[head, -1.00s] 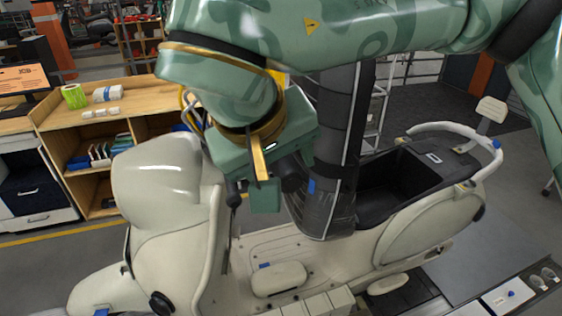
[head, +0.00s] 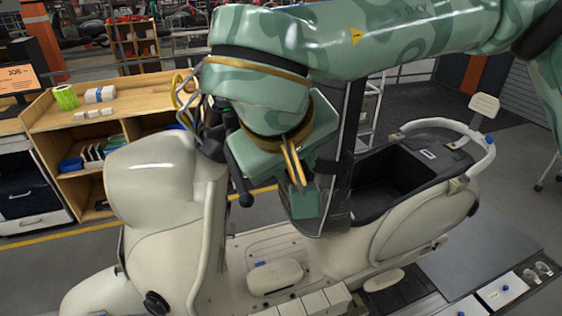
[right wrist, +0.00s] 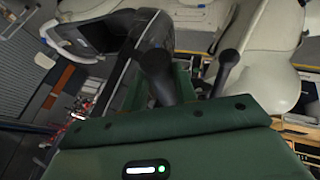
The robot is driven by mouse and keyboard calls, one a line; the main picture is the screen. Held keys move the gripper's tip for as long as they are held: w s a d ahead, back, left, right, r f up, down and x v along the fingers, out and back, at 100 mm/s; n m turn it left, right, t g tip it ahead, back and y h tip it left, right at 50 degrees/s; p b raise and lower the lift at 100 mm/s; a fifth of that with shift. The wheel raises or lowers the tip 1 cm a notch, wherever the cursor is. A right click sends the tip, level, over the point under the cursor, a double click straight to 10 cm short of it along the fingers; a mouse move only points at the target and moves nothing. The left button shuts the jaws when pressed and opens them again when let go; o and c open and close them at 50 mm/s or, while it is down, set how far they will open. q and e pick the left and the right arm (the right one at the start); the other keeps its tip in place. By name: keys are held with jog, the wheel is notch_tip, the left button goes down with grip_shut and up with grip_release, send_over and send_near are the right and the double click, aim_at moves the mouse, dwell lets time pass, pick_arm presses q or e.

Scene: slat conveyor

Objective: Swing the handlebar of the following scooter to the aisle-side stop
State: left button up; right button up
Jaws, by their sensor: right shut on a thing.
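The cream scooter (head: 150,235) stands side-on in the head view, its front to the left. Its black handlebar (head: 212,138) shows behind the front cowl, with cables above it and a ball-ended lever (head: 243,190) pointing down to the right. My right gripper (head: 303,203) is over the footboard, right of that lever. In the right wrist view the black handlebar grip (right wrist: 158,72) runs down between the green jaws, which are shut on it. The ball-ended lever (right wrist: 228,65) stands free beside it. The gripper hides the grip in the head view. My left gripper is out of view.
A wooden shelf unit (head: 75,122) with tape rolls on top stands behind the scooter to the left. The open black seat bay (head: 385,190) and white rear rail (head: 460,125) lie to the right. Small parts sit on a tray (head: 505,292) at the lower right.

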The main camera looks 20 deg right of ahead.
jog(key=shift+d+f, duration=0.35)
jog(key=shift+d, duration=0.1)
jog(key=shift+w+d+f+n+t+y+b, duration=0.15)
jog(key=shift+d+f+n+b, duration=0.15)
jog(key=shift+d, duration=0.3)
jog(key=shift+s+d+f+n+t+y+b, duration=0.15)
jog(key=shift+d+f+b, duration=0.15)
jog(key=shift+d, duration=0.25)
jog(key=shift+w+d+f+n+t+y+b, duration=0.1)
jog(key=shift+d+f+n+b, duration=0.2)
jog(key=shift+d, duration=0.3)
jog(key=shift+d+f, duration=0.1)
jog(key=d, duration=0.1)
jog(key=d+f+b, duration=0.1)
jog(key=d+n+t, duration=0.1)
jog(key=shift+w+d+f+y+b, duration=0.1)
jog(key=shift+w+f+y+b, duration=0.2)
jog(key=shift+w+f+y, duration=0.1)
